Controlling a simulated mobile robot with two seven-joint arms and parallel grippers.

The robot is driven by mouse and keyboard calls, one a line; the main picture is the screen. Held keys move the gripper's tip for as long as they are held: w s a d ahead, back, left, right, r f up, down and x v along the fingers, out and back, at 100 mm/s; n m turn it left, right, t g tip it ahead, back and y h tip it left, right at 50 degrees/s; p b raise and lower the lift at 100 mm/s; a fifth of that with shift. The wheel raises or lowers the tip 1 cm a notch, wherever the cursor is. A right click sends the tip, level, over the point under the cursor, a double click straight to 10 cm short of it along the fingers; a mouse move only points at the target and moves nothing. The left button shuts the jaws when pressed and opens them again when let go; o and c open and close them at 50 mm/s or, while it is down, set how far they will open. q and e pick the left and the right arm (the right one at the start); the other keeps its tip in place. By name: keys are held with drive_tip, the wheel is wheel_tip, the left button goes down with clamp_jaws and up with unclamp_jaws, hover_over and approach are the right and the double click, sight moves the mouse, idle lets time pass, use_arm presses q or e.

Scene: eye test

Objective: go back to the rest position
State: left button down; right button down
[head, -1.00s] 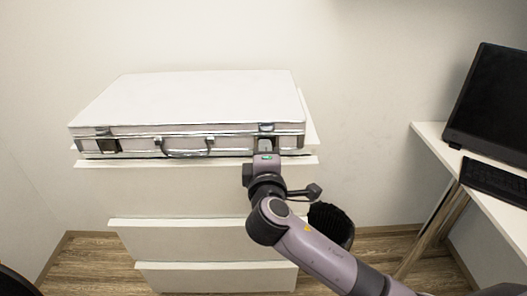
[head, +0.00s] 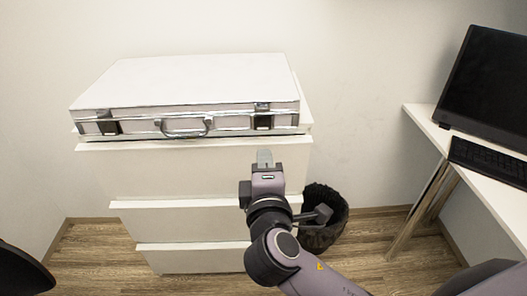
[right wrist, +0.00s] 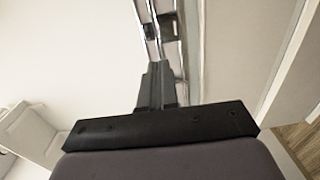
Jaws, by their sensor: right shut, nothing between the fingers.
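My right gripper (head: 264,157) is in front of the drawer fronts of a white cabinet, below and apart from the case. It is shut and empty; its closed fingers (right wrist: 156,86) also show in the right wrist view. A white case (head: 190,84) with metal edges, a handle and two latches lies closed on top of the cabinet (head: 200,170). Part of the case's metal edge (right wrist: 162,30) shows beyond the fingers in the right wrist view. My left gripper is not in view.
A dark waste bin (head: 325,222) stands on the floor right of the cabinet, partly behind my right arm. A white desk (head: 420,114) with a monitor (head: 490,85) and keyboard (head: 487,162) stands at the right. Wood floor (head: 100,250) is bare at the left.

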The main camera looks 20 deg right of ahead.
drive_tip(key=shift+s, duration=0.15)
idle(0.3)
drive_tip(key=s+f+m+g+y+p, duration=0.2)
drive_tip(key=s+f+g+y, duration=0.1)
drive_tip(key=f, duration=0.5)
drive_tip(key=s+f+m+g+y+p, duration=0.1)
drive_tip(key=s+f+m+g+y, duration=0.15)
drive_tip(key=f, duration=0.55)
drive_tip(key=s+d+f+m+p, duration=0.1)
drive_tip(key=s+d+f+m, duration=0.2)
drive_tip(key=s, duration=0.3)
drive_tip(key=s+d+f+m+g+y+p, duration=0.1)
drive_tip(key=s+d+f+m, duration=0.1)
drive_tip(key=s+f+m, duration=0.2)
drive_tip(key=shift+s+d+m, duration=0.4)
drive_tip(key=shift+s+m, duration=0.15)
drive_tip(key=shift+s, duration=0.3)
drive_tip(key=shift+f+y, duration=0.15)
drive_tip(key=shift+y, duration=0.1)
